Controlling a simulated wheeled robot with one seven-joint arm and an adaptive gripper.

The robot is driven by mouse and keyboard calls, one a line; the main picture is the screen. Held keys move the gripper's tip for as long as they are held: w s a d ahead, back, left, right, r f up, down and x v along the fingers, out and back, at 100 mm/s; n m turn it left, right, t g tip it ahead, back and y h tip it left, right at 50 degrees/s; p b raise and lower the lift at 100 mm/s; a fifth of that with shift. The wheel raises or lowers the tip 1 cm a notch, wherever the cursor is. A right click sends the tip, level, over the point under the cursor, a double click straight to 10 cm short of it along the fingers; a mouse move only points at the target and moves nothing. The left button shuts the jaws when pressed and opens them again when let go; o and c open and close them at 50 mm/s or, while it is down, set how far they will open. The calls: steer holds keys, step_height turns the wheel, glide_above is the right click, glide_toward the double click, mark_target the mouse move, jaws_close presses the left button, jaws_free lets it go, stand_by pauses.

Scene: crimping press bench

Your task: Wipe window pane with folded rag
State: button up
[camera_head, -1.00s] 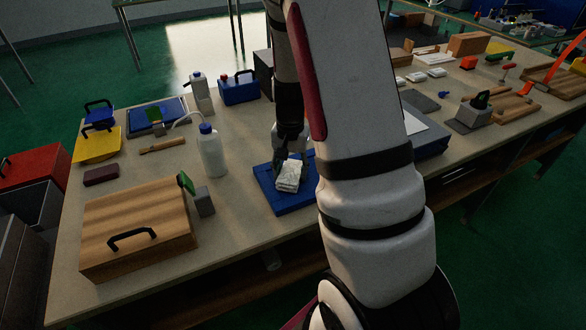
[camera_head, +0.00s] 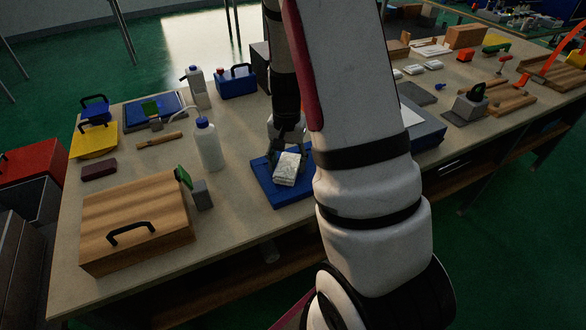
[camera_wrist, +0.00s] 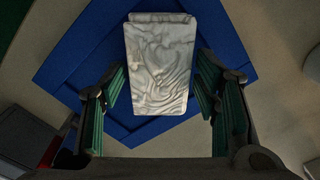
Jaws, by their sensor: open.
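The folded rag (camera_head: 287,170) is a pale, creased block lying on a blue tray (camera_head: 264,178) on the bench. My gripper (camera_head: 289,150) is low over the tray, at the rag's far side in the head view. In the wrist view the rag (camera_wrist: 160,65) lies between the open fingers of my gripper (camera_wrist: 160,95), with a gap on each side. The blue tray (camera_wrist: 85,50) shows around it there. I cannot make out a window pane for certain; my arm hides part of the bench.
A white squeeze bottle (camera_head: 209,146) stands left of the tray. A wooden box with a black handle (camera_head: 135,222) and a small grey block (camera_head: 202,195) are at the front left. A blue-grey case (camera_head: 427,125) lies right of my arm. Bare bench shows between bottle and tray.

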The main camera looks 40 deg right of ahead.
steer(key=shift+c, duration=0.6)
steer(key=c, duration=0.7)
steer(key=shift+s+d, duration=0.2)
steer(key=shift+d, duration=0.45)
steer(key=shift+s+d, duration=0.15)
steer(key=shift+d, duration=0.5)
steer(key=shift+r+p, duration=1.6)
steer(key=shift+r, duration=0.9)
